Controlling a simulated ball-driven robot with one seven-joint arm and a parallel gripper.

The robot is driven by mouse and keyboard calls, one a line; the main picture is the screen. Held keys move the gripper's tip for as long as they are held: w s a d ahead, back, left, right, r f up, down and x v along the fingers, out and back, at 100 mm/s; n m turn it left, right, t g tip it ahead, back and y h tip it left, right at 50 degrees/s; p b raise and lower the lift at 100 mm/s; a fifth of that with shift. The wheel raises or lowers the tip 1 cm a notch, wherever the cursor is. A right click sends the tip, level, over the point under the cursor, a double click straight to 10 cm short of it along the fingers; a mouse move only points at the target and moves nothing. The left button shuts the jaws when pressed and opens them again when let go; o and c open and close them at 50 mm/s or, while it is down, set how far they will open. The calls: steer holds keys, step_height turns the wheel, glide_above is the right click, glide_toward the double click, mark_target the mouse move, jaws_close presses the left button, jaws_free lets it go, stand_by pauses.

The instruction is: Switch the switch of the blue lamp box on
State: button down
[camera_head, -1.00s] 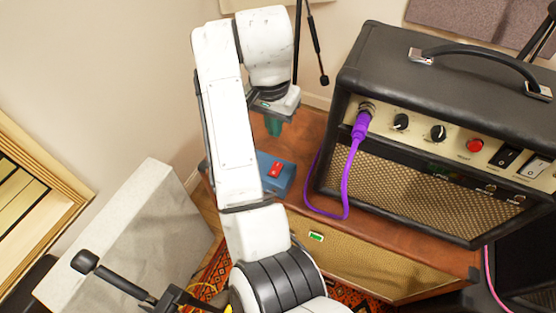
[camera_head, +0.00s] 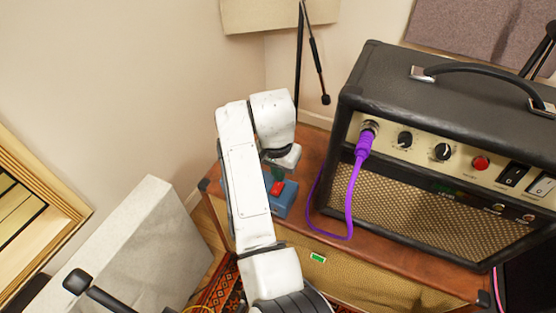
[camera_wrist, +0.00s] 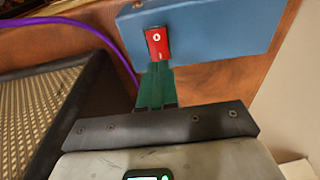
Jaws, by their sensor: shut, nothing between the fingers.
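The blue lamp box (camera_head: 286,201) sits on the wooden cabinet top, left of the amplifier. Its red rocker switch (camera_head: 277,188) faces up. In the wrist view the blue box (camera_wrist: 215,30) lies at the top and the red switch (camera_wrist: 158,43) shows a white mark. My gripper (camera_head: 277,176) points down at the box from above. In the wrist view its green fingers (camera_wrist: 157,72) are together and empty, with their tips at the near edge of the red switch. Whether they touch it I cannot tell.
A black amplifier (camera_head: 440,150) with knobs and a purple cable (camera_head: 351,200) stands close to the right of the box on the wooden cabinet (camera_head: 385,250). A grey-white block (camera_head: 115,250) stands at the left. Thin black stands rise behind.

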mark_target(277, 189)
steer(key=shift+w+d+f, duration=0.1)
steer(key=shift+f, duration=1.05)
steer(key=shift+f, duration=0.15)
steer(key=shift+p, duration=0.3)
steer(key=shift+s+a+r+p, duration=0.15)
steer(key=shift+s+p, duration=0.2)
steer(key=shift+p, duration=0.1)
steer(key=shift+s+a+r+p, duration=0.1)
steer(key=shift+s+a+p, duration=0.05)
steer(key=shift+s+p, duration=0.25)
steer(key=shift+w+r, duration=0.1)
steer(key=shift+r, duration=0.05)
steer(key=shift+r+p, duration=0.3)
steer(key=shift+p, duration=0.15)
steer(key=r+p, duration=0.4)
steer(key=shift+s, duration=0.2)
step_height(277, 189, up, 9)
steer(key=s, duration=0.1)
steer(key=shift+s+a+b, duration=0.15)
steer(key=shift+a+b, duration=0.15)
steer(key=shift+b, duration=0.1)
